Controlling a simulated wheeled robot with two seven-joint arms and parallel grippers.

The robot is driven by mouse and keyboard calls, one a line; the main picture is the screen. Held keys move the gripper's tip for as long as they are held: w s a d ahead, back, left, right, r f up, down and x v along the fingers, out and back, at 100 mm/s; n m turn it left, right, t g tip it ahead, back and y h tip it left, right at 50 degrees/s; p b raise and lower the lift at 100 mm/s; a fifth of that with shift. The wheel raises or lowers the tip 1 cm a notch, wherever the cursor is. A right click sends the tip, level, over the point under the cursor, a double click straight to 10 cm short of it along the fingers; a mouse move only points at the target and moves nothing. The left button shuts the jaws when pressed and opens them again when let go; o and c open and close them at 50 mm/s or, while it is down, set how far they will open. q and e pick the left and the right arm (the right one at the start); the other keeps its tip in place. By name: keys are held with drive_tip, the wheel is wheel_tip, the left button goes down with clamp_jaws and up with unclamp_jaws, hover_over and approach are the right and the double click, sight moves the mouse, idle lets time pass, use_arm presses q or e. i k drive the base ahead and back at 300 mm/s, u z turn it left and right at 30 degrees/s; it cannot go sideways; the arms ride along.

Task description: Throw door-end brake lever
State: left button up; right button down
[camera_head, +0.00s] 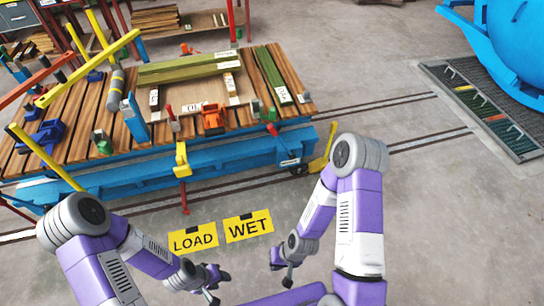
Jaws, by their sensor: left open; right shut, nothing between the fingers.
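A blue-framed trolley (232,170) with a slatted wooden deck stands on floor rails. A yellow lever (324,152) stands up at its right end, beside a wheel, on the side toward the blue vessel. Another yellow piece (181,158) with a red rod below it is on the trolley's near side. My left gripper (214,287) is open and empty, low in front of the trolley. My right gripper (284,276) is shut and empty, to its right. Both are apart from the yellow lever. The lever's lower end is partly hard to make out.
Yellow LOAD (193,241) and WET (249,227) signs lie on the floor between trolley and grippers. Green boards (190,67) and clamps lie on the deck. A blue vessel (510,45) and a floor grate (485,108) are at the right. Floor right of the trolley is clear.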

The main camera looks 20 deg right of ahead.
sight(271, 128)
drive_tip(key=k, duration=0.65)
drive_tip(key=u, duration=0.65)
drive_tip(key=i, duration=1.3)
drive_tip(key=z, duration=0.7)
drive_tip(key=i, duration=0.7)
drive_tip(key=z, duration=0.1)
